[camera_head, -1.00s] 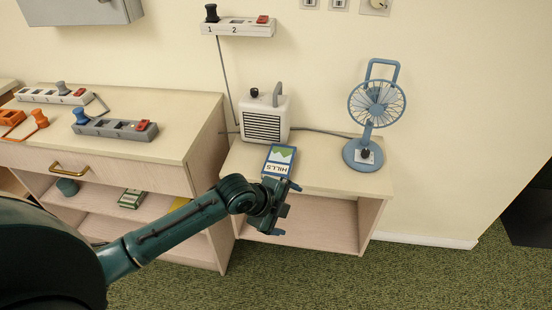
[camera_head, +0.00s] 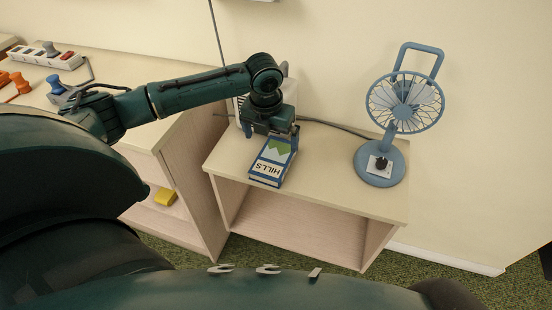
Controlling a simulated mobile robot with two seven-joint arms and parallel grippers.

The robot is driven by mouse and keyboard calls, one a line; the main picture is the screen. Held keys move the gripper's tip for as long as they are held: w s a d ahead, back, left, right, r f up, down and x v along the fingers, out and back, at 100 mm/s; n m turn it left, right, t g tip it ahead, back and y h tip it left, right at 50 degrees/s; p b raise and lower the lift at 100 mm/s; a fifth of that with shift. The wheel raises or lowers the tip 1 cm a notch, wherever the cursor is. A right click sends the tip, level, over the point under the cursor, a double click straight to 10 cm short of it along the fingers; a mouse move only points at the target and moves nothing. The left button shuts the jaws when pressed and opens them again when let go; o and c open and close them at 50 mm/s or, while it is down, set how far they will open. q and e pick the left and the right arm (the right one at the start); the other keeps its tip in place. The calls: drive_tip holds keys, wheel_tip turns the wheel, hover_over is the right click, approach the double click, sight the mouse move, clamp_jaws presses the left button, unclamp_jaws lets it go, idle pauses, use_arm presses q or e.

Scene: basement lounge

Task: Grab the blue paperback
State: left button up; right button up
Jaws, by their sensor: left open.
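The blue paperback (camera_head: 267,174) lies on the low wooden side table, with a white and green cover reading "HILLS". My left gripper (camera_head: 272,133) hangs pointing down over the book's far end, its fingers open. One finger shows near the book's far right corner. The gripper covers part of the far end, and I cannot tell whether the fingers touch the book. My right gripper is not in view.
A blue fan (camera_head: 380,165) stands on the right of the side table (camera_head: 325,185). A white heater (camera_head: 290,88) is mostly hidden behind my left arm. A cabinet (camera_head: 170,140) with power strips stands left. Table space between book and fan is clear.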

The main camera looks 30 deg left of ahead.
sight(274, 157)
use_arm(q)
drive_tip(key=f, duration=0.2)
drive_tip(key=w+f, duration=0.1)
drive_tip(key=f, duration=0.5)
drive_tip(key=shift+w+f+b, duration=0.2)
drive_tip(key=shift+w+b, duration=0.1)
drive_tip(key=shift+c, duration=0.6)
drive_tip(key=c, duration=0.9)
